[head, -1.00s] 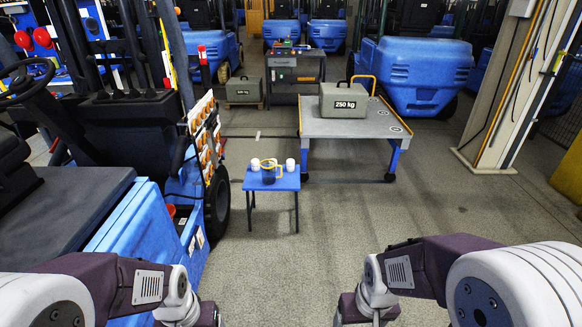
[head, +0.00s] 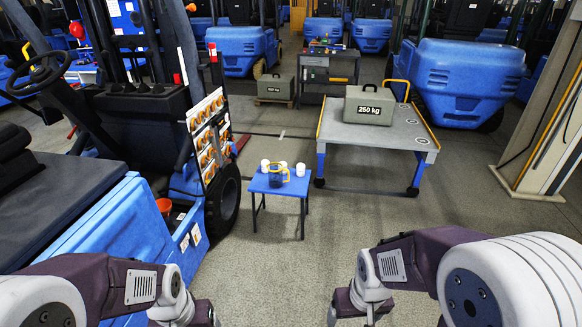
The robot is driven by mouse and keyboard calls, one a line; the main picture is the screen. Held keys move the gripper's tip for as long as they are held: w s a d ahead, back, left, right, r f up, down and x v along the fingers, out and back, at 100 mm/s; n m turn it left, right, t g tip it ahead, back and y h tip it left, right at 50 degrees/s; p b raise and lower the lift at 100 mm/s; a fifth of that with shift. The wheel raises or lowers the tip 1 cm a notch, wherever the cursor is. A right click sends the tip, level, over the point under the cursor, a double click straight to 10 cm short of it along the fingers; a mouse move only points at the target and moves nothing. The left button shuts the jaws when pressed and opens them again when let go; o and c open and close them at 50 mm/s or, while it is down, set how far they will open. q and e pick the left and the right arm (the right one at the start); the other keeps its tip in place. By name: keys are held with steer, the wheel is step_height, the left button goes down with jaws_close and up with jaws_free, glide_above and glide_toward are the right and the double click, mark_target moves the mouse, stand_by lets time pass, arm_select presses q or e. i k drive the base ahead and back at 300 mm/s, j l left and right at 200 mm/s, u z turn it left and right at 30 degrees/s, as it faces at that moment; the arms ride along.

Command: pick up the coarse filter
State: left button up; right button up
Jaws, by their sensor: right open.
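No object can be told for certain as the coarse filter at this size. A small blue table (head: 277,186) stands ahead on the floor. On it are a dark jug-like piece with a yellow handle (head: 276,181) and several small white pieces (head: 301,170). A panel with several orange round pieces (head: 207,135) is on the side of the blue forklift at left. My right gripper (head: 352,312) is at the bottom edge, open and empty, well short of the table. My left gripper (head: 185,316) is at the bottom edge, partly cut off; its jaws cannot be made out.
The blue forklift (head: 110,225) fills the left side. A grey platform (head: 345,133) carries a 250 kg weight (head: 369,106) behind the table at right. A second grey weight (head: 275,87) and a dark workbench (head: 328,75) stand farther back. The floor (head: 400,215) right of the table is clear.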

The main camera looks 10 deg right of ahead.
mark_target(301, 167)
steer(key=i+l+u, duration=0.3)
steer(key=i+l, duration=0.15)
steer(key=i+l+u, duration=0.2)
steer(key=l, duration=0.25)
steer(key=i+l+u, duration=0.15)
steer(key=l, duration=0.15)
steer(key=i+l+u, duration=0.15)
steer(key=l, duration=0.25)
steer(key=i+l+u, duration=0.15)
steer(key=l, duration=0.2)
steer(key=i+l+u, duration=0.15)
steer(key=l, duration=0.2)
steer(key=i+l+u, duration=0.15)
steer(key=l, duration=0.2)
steer(key=i+l+u, duration=0.15)
steer(key=l, duration=0.25)
steer(key=i+l+u, duration=0.15)
steer(key=l, duration=0.25)
steer(key=i+l+u, duration=0.15)
steer(key=l, duration=0.3)
steer(key=l+u, duration=0.15)
steer(key=l, duration=0.25)
steer(key=i+l, duration=0.15)
steer(key=i, duration=0.15)
steer(key=i+l+u, duration=0.1)
steer(key=i+l, duration=0.05)
steer(key=i, duration=0.1)
